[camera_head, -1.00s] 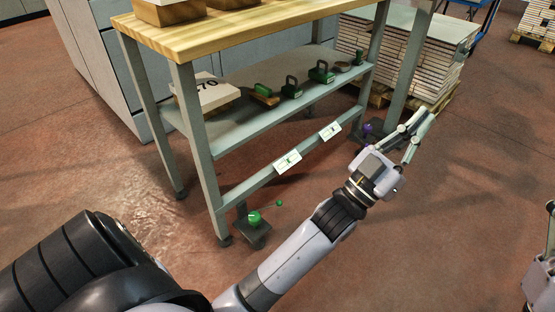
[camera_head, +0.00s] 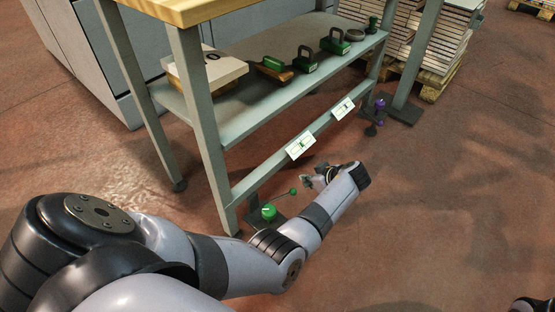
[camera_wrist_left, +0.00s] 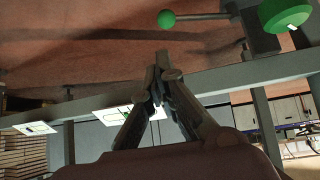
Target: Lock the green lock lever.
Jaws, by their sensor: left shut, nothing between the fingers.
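The green lock lever has a round green hub (camera_head: 268,212) on a dark base by the bench's near leg. A thin rod runs from it to a small green ball (camera_head: 293,191). In the left wrist view the ball (camera_wrist_left: 166,19) and the hub (camera_wrist_left: 284,12) show at the top, joined by the rod. My left gripper (camera_head: 308,182) is just right of the ball in the head view, partly hidden by my wrist. In the left wrist view its fingers (camera_wrist_left: 162,62) are shut and empty, apart from the ball.
The bench's lower rail with two white labels (camera_head: 301,147) runs close behind my left gripper. A purple lever (camera_head: 379,106) stands by the far leg. The shelf (camera_head: 262,112) holds a box and several green-handled tools. Floor (camera_head: 440,200) to the right is free.

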